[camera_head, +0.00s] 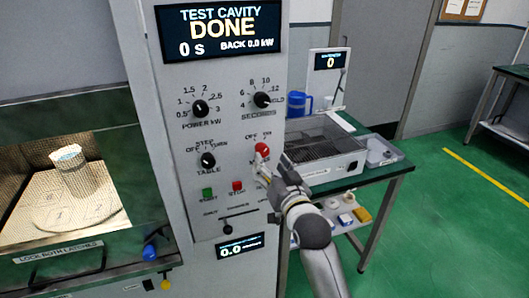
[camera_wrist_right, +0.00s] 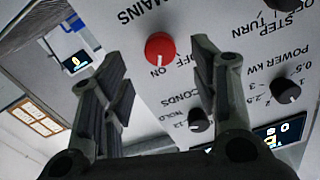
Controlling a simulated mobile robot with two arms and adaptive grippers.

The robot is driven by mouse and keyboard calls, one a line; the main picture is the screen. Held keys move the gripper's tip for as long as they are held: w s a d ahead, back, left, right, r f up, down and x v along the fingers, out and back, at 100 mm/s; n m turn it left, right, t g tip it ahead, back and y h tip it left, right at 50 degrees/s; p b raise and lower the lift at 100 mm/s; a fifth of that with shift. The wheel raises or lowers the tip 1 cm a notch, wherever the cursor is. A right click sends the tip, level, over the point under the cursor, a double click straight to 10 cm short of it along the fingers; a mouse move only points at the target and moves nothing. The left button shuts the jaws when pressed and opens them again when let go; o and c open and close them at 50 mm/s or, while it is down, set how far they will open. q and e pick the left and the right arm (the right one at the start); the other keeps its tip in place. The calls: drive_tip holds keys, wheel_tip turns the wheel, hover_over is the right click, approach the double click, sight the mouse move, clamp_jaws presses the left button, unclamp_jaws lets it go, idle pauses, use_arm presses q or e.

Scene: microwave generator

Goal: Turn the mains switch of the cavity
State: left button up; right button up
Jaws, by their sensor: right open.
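The mains switch is a red round knob (camera_head: 262,149) at the lower right of the grey cavity panel (camera_head: 225,75). In the right wrist view, upside down, the red knob (camera_wrist_right: 160,47) has a white mark that appears to point towards ON, with OFF beside it. My right gripper (camera_head: 272,167) is in front of the panel, just below and right of the knob in the head view. Its fingers (camera_wrist_right: 160,78) are open and empty, one on each side of the knob in the wrist picture. I cannot tell whether they touch it. My left gripper is not in view.
The panel also has black power, seconds and table knobs (camera_head: 208,160), a green button (camera_head: 208,193) and a red button (camera_head: 237,186). The display (camera_head: 222,30) reads DONE, 0 s. A green bench (camera_head: 385,170) with a mesh-topped box (camera_head: 318,150) stands at right.

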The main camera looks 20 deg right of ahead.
sight(264, 153)
drive_tip(key=shift+w+a+p, duration=0.1)
drive_tip(key=shift+w+p, duration=0.3)
drive_tip(key=shift+w, duration=2.4)
